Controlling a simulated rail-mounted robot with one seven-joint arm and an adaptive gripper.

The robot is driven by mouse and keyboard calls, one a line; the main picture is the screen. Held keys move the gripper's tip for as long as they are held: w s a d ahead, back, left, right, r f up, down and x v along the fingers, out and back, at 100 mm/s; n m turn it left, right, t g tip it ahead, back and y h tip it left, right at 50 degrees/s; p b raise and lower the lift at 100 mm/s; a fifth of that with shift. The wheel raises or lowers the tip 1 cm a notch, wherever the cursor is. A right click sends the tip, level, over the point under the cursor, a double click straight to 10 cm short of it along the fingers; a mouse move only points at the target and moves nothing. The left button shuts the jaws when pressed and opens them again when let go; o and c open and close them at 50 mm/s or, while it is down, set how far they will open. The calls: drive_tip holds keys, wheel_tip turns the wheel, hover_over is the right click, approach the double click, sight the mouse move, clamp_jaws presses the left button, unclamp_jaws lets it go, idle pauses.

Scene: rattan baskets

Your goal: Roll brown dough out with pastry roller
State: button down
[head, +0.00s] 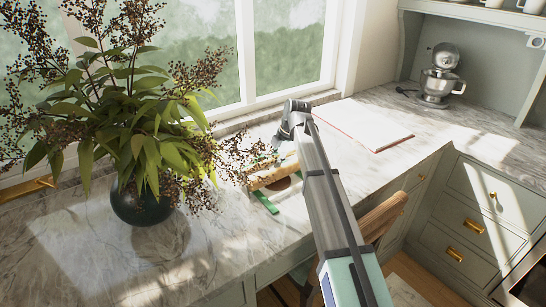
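The wooden pastry roller (268,174) lies on the counter by the window, slanting up to the right, with its right end hidden behind my arm. A flat dark brown patch, likely the brown dough (280,185), shows just in front of the roller, partly covered by my arm. Green strips (264,201) lie in front of and behind the roller. My gripper (284,148) points down near the roller's far side. Its fingers are small and partly hidden, so I cannot tell whether they are open or touch the roller.
A dark round vase (142,205) with a wide leafy plant stands left, its sprigs reaching near the roller. A white board (366,125) with a reddish edge lies right of my arm. A mixer (441,78) stands in the far corner. A wooden chair (383,218) is at the counter's front.

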drive_tip(key=shift+s+d, duration=1.35)
drive_tip(key=shift+s, duration=0.25)
drive_tip(key=shift+w+a, duration=1.25)
drive_tip(key=shift+w, duration=0.25)
drive_tip(key=shift+w+a, duration=1.2)
drive_tip(key=shift+w, duration=0.25)
drive_tip(key=shift+r, duration=0.1)
wheel_tip(320, 180, up, 7)
drive_tip(key=p, duration=0.2)
